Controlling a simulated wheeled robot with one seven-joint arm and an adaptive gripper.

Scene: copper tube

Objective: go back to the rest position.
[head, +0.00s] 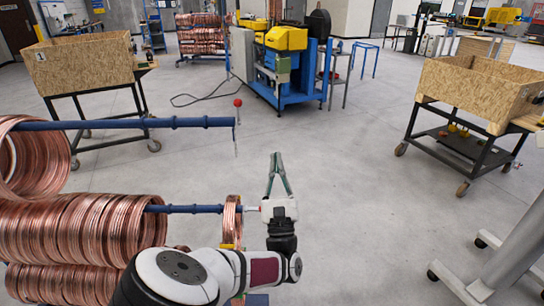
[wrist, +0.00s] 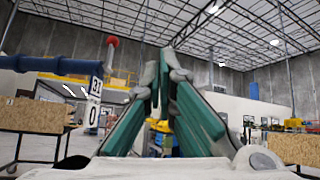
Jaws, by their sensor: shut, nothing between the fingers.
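My gripper (head: 277,158) points away from me above the grey floor in the head view. Its two green-padded fingers meet at the tips and hold nothing. In the wrist view my gripper (wrist: 166,52) is also shut, with the fingertips together and the ceiling behind them. My arm comes in from the bottom of the head view. The gripper's base is just right of the end of the lower blue rod (head: 185,209); I cannot tell whether they touch.
Copper coils (head: 85,230) hang at the left. An upper blue rod (head: 150,124) with a red ball (head: 238,102) juts out. Wooden bins on carts stand left (head: 85,62) and right (head: 480,92). A blue and yellow machine (head: 285,60) stands behind. The middle floor is clear.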

